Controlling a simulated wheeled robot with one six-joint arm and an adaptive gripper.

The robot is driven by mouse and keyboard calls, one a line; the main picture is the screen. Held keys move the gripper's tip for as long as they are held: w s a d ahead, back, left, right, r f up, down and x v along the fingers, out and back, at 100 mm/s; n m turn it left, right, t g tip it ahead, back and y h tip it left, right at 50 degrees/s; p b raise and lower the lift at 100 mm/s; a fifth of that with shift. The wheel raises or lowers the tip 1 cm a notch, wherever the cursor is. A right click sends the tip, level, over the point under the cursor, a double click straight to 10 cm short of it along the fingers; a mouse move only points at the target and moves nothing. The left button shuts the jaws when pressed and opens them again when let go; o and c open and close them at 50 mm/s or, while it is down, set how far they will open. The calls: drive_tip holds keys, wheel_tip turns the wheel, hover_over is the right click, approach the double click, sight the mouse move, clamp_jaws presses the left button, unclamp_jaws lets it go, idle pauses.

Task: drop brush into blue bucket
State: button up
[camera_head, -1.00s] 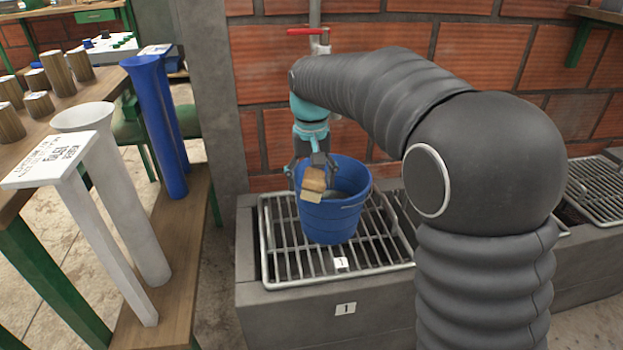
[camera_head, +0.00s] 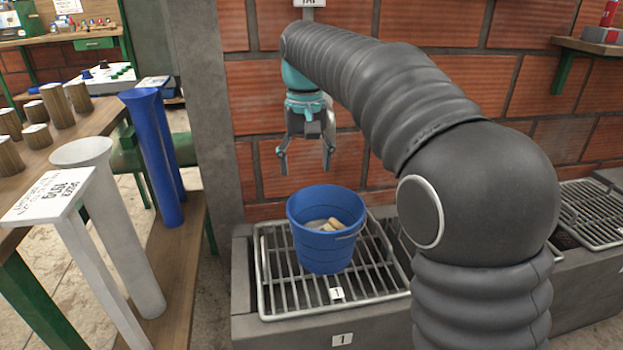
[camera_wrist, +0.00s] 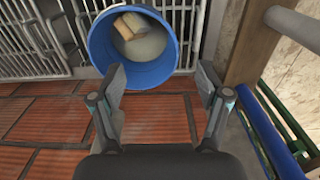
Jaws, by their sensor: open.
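The blue bucket (camera_head: 322,249) stands upright on the metal grate of sink 1. The brush (camera_head: 335,226), with a light wooden body, lies inside the bucket, partly hidden by its wall. In the wrist view the brush (camera_wrist: 130,25) rests against the inner wall of the bucket (camera_wrist: 163,77), with greyish contents below it. My gripper (camera_head: 306,164) is open and empty above the bucket, clear of its rim. In the wrist view its two fingers (camera_wrist: 160,85) are spread wide with nothing between them.
The metal grate (camera_head: 285,298) sits in a concrete basin labelled 1 (camera_head: 342,340). A brick wall (camera_head: 350,165) is close behind. At left are a wooden table with wood blocks (camera_head: 78,97), white tubes (camera_head: 125,235) and blue tubes (camera_head: 155,165). Another grate (camera_head: 592,213) is at right.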

drive_tip(key=s+d+m+t, duration=0.2)
drive_tip(key=s+d+t, duration=0.1)
drive_tip(key=s+d, duration=1)
drive_tip(key=s+d+f+t, duration=0.1)
drive_tip(key=s+d+f, duration=0.3)
drive_tip(key=s+f, duration=0.1)
drive_tip(key=s+d+f+m+t, duration=0.1)
drive_tip(key=s+d+f, duration=0.4)
drive_tip(key=s, duration=0.3)
drive_tip(key=shift+s+d+t, duration=0.15)
drive_tip(key=shift+d+t, duration=0.05)
drive_tip(key=shift+t, duration=0.1)
idle(0.9)
